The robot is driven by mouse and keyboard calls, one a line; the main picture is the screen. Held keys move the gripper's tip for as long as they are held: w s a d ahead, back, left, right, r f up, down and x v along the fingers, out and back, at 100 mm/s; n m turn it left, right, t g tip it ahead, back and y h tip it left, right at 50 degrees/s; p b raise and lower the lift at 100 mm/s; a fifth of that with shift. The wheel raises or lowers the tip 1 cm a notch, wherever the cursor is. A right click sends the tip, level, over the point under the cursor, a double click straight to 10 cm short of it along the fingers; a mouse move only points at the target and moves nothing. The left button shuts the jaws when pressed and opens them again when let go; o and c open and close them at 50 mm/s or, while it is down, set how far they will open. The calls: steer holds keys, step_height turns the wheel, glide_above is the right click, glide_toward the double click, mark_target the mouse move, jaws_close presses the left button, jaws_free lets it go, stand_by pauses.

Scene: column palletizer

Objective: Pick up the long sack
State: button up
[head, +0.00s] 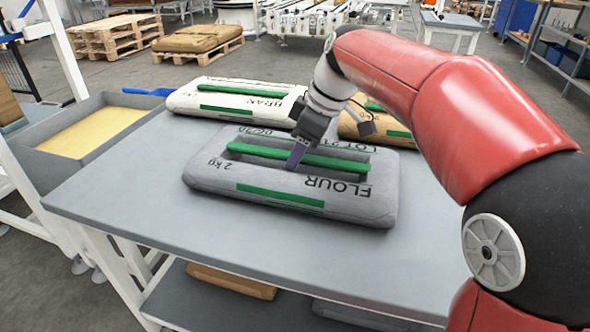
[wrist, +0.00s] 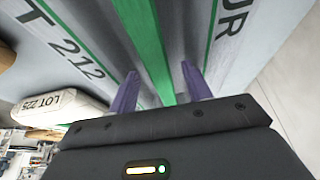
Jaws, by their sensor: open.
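A long grey sack marked FLOUR (head: 345,205) lies flat on the table. A green handle bar (head: 330,161) runs lengthwise over a recess in its top. My gripper (head: 292,163) is over this sack, its purple fingers pointing down at the handle. In the wrist view, the open fingers (wrist: 160,82) stand on either side of the green bar (wrist: 143,40), with gaps between. I cannot tell how deep the tips reach. A white sack marked BRAN (head: 235,104) lies behind, and a tan sack (head: 396,136) lies at the back right, partly hidden by my arm.
The grey table (head: 130,200) is bare at its left and front. A grey tray with a yellow floor (head: 95,133) adjoins its left side. More sacks lie on the lower shelf (head: 190,305). Pallets (head: 115,38) and a conveyor stand farther back.

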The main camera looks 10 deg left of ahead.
jaws_close()
stand_by(1.4)
steer(key=shift+r, duration=0.3)
